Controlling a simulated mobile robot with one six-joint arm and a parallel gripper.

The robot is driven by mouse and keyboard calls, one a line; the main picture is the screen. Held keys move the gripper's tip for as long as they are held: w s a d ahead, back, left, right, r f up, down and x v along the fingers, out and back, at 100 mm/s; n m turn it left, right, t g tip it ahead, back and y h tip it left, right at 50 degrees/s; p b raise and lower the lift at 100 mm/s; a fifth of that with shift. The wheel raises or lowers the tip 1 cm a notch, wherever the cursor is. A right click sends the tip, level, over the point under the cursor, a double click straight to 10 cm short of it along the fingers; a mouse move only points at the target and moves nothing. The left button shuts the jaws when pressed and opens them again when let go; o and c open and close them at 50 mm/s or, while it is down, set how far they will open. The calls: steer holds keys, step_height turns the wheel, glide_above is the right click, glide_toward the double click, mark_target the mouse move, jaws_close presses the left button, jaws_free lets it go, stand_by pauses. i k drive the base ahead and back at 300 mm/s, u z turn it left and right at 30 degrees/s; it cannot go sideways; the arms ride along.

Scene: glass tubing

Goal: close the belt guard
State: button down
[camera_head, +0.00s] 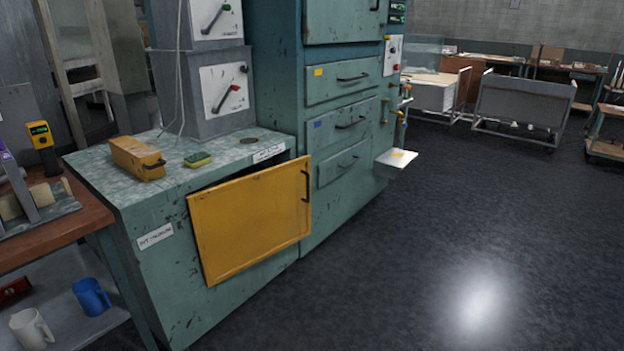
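The belt guard looks to be the yellow panel (250,222) on the front of the low teal cabinet (165,285). It is a flat, scuffed door with a dark handle (307,187) at its right edge. It stands ajar, and a dark gap shows above its top edge. Its right edge overlaps the taller drawer unit in the picture. Its hinges and most of the opening behind it are hidden. My gripper is not in view.
A yellow box (137,158) and a small yellow-green sponge-like block (198,160) lie on the cabinet top. A teal drawer unit (338,95) stands right of it, with a small white shelf (396,158) sticking out. A brown bench (55,228) adjoins on the left. Dark floor (440,240) is clear in front.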

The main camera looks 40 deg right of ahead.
mark_target(228, 195)
steer(key=z, duration=0.05)
steer(key=i, duration=0.95)
steer(key=u, duration=0.15)
